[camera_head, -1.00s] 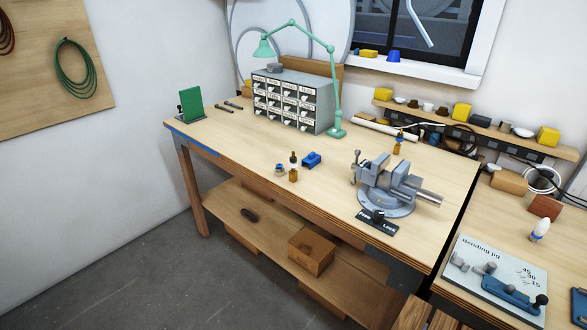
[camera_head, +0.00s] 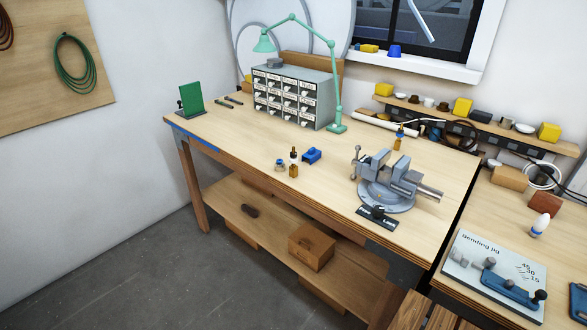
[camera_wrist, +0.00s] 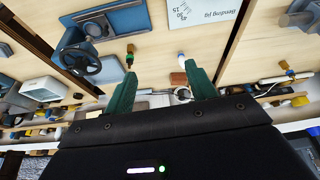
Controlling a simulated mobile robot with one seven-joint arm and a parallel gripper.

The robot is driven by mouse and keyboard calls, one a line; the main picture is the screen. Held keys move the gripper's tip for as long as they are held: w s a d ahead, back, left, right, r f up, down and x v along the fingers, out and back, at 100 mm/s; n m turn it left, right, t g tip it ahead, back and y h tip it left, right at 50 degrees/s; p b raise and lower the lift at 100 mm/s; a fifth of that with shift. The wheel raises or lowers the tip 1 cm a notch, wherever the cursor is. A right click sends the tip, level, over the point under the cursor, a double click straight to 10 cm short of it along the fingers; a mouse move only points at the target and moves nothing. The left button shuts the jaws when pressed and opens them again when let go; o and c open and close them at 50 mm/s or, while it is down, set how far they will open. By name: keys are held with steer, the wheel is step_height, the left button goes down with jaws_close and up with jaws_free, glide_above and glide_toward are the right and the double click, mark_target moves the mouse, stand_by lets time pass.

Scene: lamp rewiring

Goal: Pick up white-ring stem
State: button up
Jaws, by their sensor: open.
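In the head view a small upright stem (camera_head: 293,170) stands near the front middle of the bench, with a brass body, a pale band and a dark top; it appears to be the white-ring stem. A second brass stem (camera_head: 398,143) with a blue band stands behind the vise. My gripper (camera_wrist: 160,68) shows only in the wrist view, with its two green fingers spread apart and nothing between them.
A grey vise (camera_head: 388,185) stands right of the stem. A small ring-like part (camera_head: 279,165) and a blue block (camera_head: 312,156) flank the stem closely. A drawer cabinet (camera_head: 293,97) and green lamp (camera_head: 332,85) stand behind. The bench's left front is clear.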

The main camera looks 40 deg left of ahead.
steer(key=w+a+r+n+g, duration=0.15)
steer(key=w+a+r, duration=0.25)
steer(key=w+a, duration=0.45)
steer(key=w+a+r+n, duration=0.2)
steer(key=w+a+r, duration=0.2)
steer(key=w+a, duration=0.4)
steer(key=w+a+f+n+g+y, duration=0.1)
steer(key=w+a+n, duration=0.1)
steer(key=a, duration=1)
steer(key=w+a+n, duration=0.2)
steer(key=w+a, duration=0.1)
steer(key=a, duration=0.9)
steer(key=n+g+h, duration=0.1)
steer(key=n+g, duration=0.1)
steer(key=n, duration=0.3)
glide_toward(293, 153)
steer(key=shift+w+d+f, duration=0.2)
steer(key=shift+w+d, duration=0.05)
steer(key=shift+w, duration=0.2)
step_height(293, 153, down, 5)
steer(key=shift+s+f, duration=0.1)
steer(key=shift+f, duration=0.05)
steer(key=shift+n, duration=0.25)
steer(key=shift+s+a+f, duration=0.1)
steer(key=shift+a+f, duration=0.1)
steer(key=shift+f, duration=1.15)
steer(key=shift+s+a+f, duration=0.1)
steer(key=shift+a+f, duration=0.15)
steer(key=shift+f, duration=1.15)
jaws_close()
